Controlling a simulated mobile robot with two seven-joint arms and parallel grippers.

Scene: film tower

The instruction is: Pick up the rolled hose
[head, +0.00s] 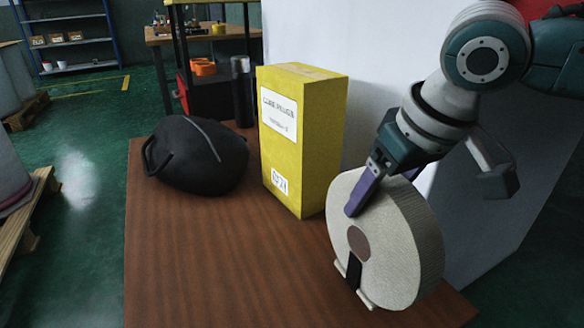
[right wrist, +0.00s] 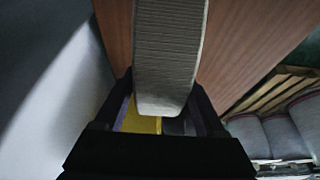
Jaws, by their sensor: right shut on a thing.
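The rolled hose (head: 398,262) is a cream, ribbed, flat coil with a brown centre. It stands on edge at the right end of the brown wooden table (head: 210,265). A dark strap and pale end pieces show at its lower front. My right gripper (head: 362,190) reaches down from the upper right, with a purple finger across the hose's near flat face. It is shut on the upper rim of the hose. In the right wrist view the hose (right wrist: 170,45) runs between the two fingers (right wrist: 165,110). My left gripper is not in view.
A tall yellow box (head: 312,140) with white labels stands just behind and left of the hose. A black bag (head: 195,157) lies at the table's left rear. A white wall (head: 330,35) rises behind. The table's front left is clear.

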